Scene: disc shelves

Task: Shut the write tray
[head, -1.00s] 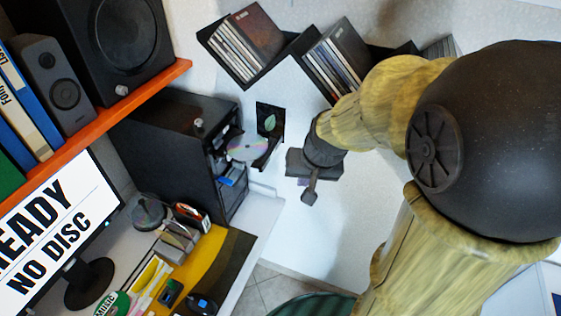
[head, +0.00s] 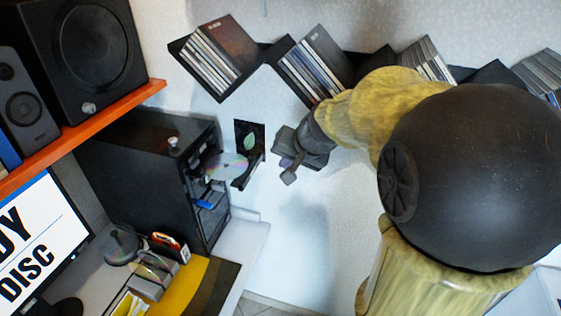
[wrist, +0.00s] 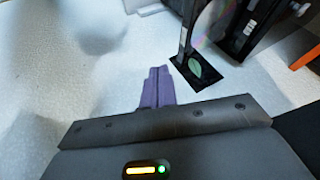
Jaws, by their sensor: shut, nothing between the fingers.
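A black disc tower (head: 140,160) stands on the desk at the left. A dark tray (head: 244,179) sticks out of its front to the right, with a shiny disc (head: 224,167) on it. The disc also shows in the wrist view (wrist: 213,22), near the top. I cannot read a label on the tray. My gripper (head: 288,178) is shut and empty, just right of the tray's outer end and apart from it. In the wrist view its purple fingers (wrist: 157,86) lie together, left of the tray.
A dark square with a green leaf (head: 249,139) is close behind the tray's end. Slanted shelves of disc cases (head: 220,55) hang on the wall above. A monitor (head: 40,240) reading "DISC" and an orange shelf (head: 90,130) with speakers are at the left. White wall below my gripper is clear.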

